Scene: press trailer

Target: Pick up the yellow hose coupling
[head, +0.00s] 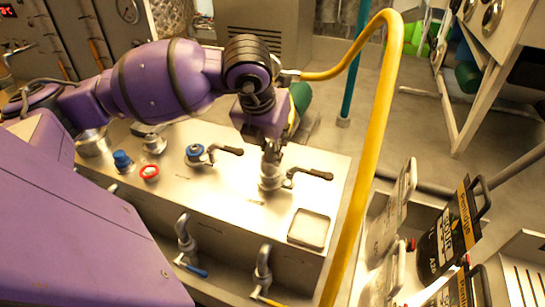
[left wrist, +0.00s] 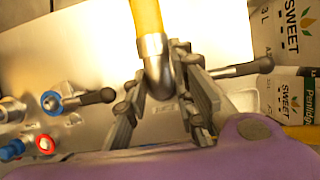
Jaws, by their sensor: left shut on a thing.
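The yellow hose ends in a bent metal coupling (left wrist: 158,75), which sits between the fingers of my left gripper (left wrist: 160,105) in the left wrist view. The gripper is shut on this coupling. In the head view my left gripper (head: 271,160) points down over a round metal fitting with a black-handled valve on the steel bench. The coupling is hard to make out there behind the wrist and fingers. The yellow hose (head: 378,110) arches from behind my wrist, over to the right and down to the bottom edge. My right gripper is not in view.
The steel bench (head: 225,205) carries a second valve with a blue cap (head: 195,152), a red ring (head: 149,172), a blue knob (head: 122,158) and a square recess (head: 310,228). Taps stick out in front. Cartons and black containers (head: 445,240) stand at right. A blue-green pole (head: 355,60) rises behind.

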